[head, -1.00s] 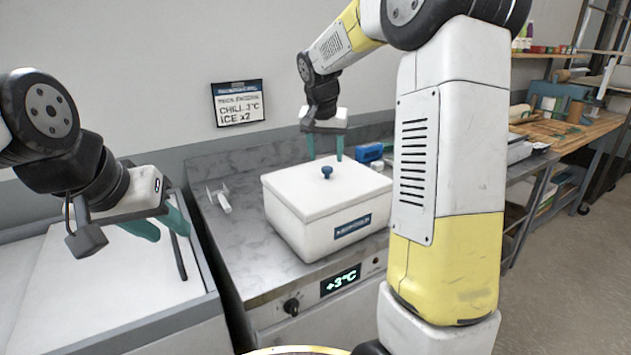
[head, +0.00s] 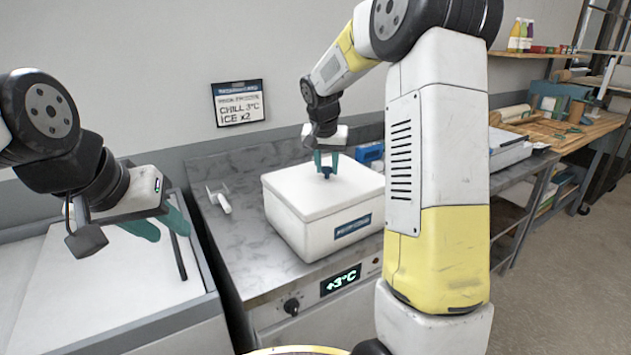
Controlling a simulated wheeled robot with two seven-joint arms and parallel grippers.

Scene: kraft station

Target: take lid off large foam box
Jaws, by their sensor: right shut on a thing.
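The large foam box (head: 305,236) is white with a dark label on its front and stands on the steel counter. My left gripper (head: 160,225) is open and empty, above the white surface at the left, well away from the box.
The steel counter (head: 235,250) has a small white tool (head: 219,198) left of the box. A blue object (head: 370,152) stands behind the box. A sign (head: 238,103) hangs on the wall. My right arm hides part of the counter's right side.

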